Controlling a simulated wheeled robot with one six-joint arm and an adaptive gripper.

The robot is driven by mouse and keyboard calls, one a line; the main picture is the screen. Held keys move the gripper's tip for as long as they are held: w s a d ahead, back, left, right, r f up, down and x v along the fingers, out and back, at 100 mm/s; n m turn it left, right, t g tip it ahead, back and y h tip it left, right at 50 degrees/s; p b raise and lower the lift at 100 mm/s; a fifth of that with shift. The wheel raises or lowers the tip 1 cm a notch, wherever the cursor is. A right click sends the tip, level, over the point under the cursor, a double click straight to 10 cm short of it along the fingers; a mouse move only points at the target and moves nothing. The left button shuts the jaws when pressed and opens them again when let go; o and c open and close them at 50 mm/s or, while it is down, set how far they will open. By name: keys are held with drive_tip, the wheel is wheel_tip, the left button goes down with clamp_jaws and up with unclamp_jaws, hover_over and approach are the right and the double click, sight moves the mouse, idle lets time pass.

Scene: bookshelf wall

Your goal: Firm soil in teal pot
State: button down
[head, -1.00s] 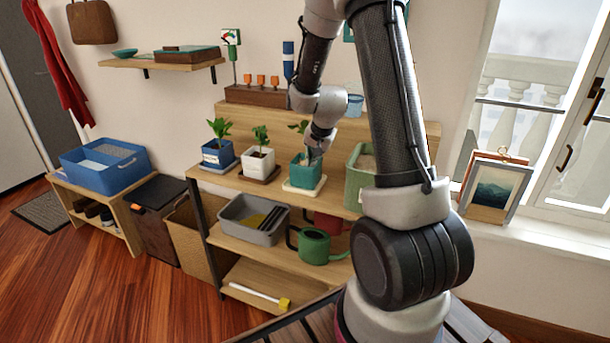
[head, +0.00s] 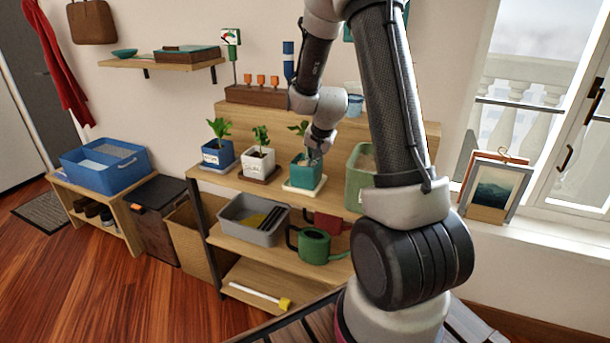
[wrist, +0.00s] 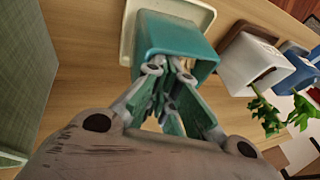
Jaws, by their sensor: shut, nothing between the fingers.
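The teal pot (head: 305,174) stands upright on a pale saucer (head: 316,188) on the upper shelf board. A green seedling (head: 299,128) shows above it, partly behind my arm. My gripper (head: 313,155) points down at the pot's mouth at its right side. In the wrist view the teal pot (wrist: 175,38) is close in front, and my gripper (wrist: 168,100) has its fingers together at the pot's opening with nothing between them. The soil is hidden by the fingers and rim, so I cannot tell whether the tips touch it.
A white pot (head: 258,163) and a blue pot (head: 218,154) with seedlings stand to the left. A large green planter (head: 358,178) stands close on the right. A grey tub (head: 252,220) and a green watering can (head: 314,246) are on the shelf below.

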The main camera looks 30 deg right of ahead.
drive_tip(key=shift+r, duration=0.6)
drive_tip(key=shift+w, duration=0.1)
drive_tip(key=shift+w, duration=0.1)
drive_tip(key=shift+w, duration=0.25)
drive_tip(key=shift+f, duration=0.95)
drive_tip(key=shift+r, duration=0.1)
wheel_tip(320, 180, up, 8)
idle(0.7)
idle(0.7)
